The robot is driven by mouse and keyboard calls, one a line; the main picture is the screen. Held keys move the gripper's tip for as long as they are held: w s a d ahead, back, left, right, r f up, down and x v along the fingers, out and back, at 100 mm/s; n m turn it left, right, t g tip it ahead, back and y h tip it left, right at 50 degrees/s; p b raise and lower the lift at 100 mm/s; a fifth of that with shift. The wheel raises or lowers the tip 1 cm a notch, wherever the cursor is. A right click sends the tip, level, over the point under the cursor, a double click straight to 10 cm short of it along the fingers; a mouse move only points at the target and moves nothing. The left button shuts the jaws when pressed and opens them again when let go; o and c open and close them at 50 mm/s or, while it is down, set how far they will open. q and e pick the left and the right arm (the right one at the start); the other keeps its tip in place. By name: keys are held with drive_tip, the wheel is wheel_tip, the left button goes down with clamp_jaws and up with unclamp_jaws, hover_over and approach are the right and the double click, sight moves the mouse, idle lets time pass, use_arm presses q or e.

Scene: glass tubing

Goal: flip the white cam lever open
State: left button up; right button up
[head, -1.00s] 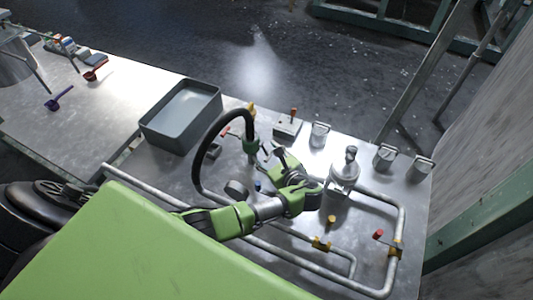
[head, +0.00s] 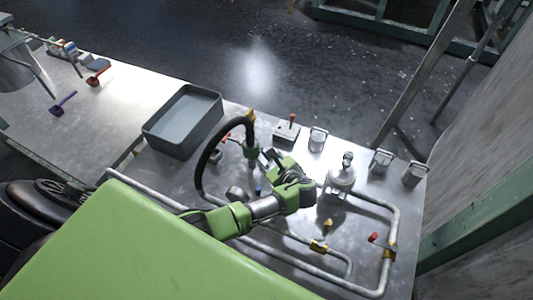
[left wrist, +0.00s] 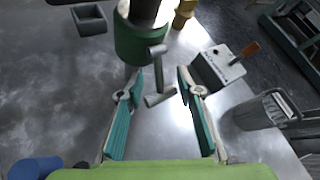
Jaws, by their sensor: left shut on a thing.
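A green coupling (head: 251,150) sits at the end of a thick black hose on the workbench; in the left wrist view the coupling (left wrist: 140,42) is at the top. A pale grey cam lever (left wrist: 158,76) hangs at the coupling's near side, between my teal-lined fingers. My left gripper (head: 269,157) is at the right side of the coupling, and it also shows in the left wrist view (left wrist: 161,78). It is shut on the lever, though the picture shows some space beside it. The lever is too small to make out in the head view. My right gripper is out of view.
A grey tray (head: 183,122) stands left of the hose (head: 205,160). A box with an orange-red handle (head: 287,130) and metal cups (head: 317,139) stand behind. A glass vessel (head: 342,175) stands right of my arm. Pipes (head: 385,205) run along the bench's near and right sides.

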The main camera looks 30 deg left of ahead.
use_arm(q)
drive_tip(key=r+n+h+p, duration=0.1)
drive_tip(key=h+p, duration=0.1)
drive_tip(key=p, duration=0.2)
drive_tip(key=d+r+h+p, duration=0.1)
drive_tip(key=h+p, duration=0.1)
drive_tip(key=p, duration=0.2)
drive_tip(key=r+n+h+p, duration=0.1)
drive_tip(key=h+p, duration=0.1)
drive_tip(key=p, duration=0.2)
drive_tip(key=shift+d+n+g+h, duration=0.3)
drive_tip(key=shift+d+h, duration=0.05)
drive_tip(key=shift+h, duration=0.05)
clamp_jaws()
drive_tip(key=shift+d+r+n+h+p, duration=0.1)
drive_tip(key=shift+d+n+h+p, duration=0.05)
drive_tip(key=shift+h+p, duration=0.45)
drive_tip(key=shift+d+r+n+h+p, duration=0.1)
drive_tip(key=shift+n+h+p, duration=0.05)
drive_tip(key=shift+h+p, duration=0.45)
drive_tip(key=shift+d, duration=0.1)
drive_tip(key=o, duration=1)
unclamp_jaws()
drive_tip(key=shift+o, duration=0.5)
drive_tip(key=shift+w+r, duration=0.1)
